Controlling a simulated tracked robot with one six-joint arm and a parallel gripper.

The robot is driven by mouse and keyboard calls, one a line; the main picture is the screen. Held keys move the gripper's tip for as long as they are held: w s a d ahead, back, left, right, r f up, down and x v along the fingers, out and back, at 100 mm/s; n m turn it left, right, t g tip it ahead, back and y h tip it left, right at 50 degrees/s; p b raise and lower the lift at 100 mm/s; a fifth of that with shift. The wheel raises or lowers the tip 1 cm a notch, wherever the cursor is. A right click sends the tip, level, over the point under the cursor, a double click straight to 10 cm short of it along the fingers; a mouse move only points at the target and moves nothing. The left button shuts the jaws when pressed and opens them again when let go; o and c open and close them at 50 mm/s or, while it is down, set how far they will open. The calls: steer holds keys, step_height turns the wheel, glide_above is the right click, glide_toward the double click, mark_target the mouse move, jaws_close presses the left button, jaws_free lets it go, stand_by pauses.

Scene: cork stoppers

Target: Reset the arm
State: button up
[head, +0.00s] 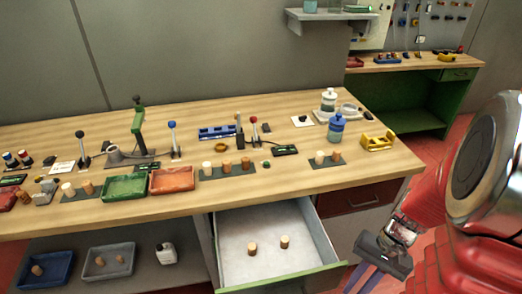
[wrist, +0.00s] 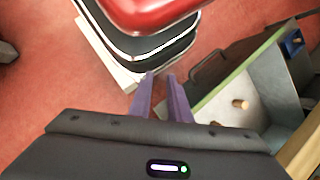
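My gripper (wrist: 160,78) has two purple fingers with a visible gap between them and nothing held. In the head view my gripper (head: 363,281) hangs at the bottom right, to the right of the open drawer (head: 325,243), with its fingertips near the picture's edge. In the wrist view the fingers point over the red floor (wrist: 50,90) beside my own red and black body, with the drawer to the right. Two cork stoppers, one left (head: 252,249) and one right (head: 285,242), stand apart in the drawer. One cork also shows in the wrist view (wrist: 240,104).
The wooden workbench (head: 300,190) carries a green tray (head: 125,187), an orange tray (head: 172,180), mats with corks, levers, a blue bottle (head: 336,127) and a yellow holder (head: 377,142). Blue (head: 46,284) and grey (head: 108,272) trays sit below. The drawer's green front edge is close to my gripper.

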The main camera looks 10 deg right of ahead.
steer(key=w+a+r+n+t+h, duration=0.2)
steer(key=a+r+n+t, duration=0.2)
steer(key=r, duration=0.7)
steer(key=w+a+r+n+t+h, duration=0.2)
steer(key=a+r+n+t, duration=0.1)
steer(key=a+r, duration=0.6)
step_height(320, 180, up, 2)
steer(key=shift+r+n+t, duration=0.1)
steer(key=shift+n+t, duration=0.3)
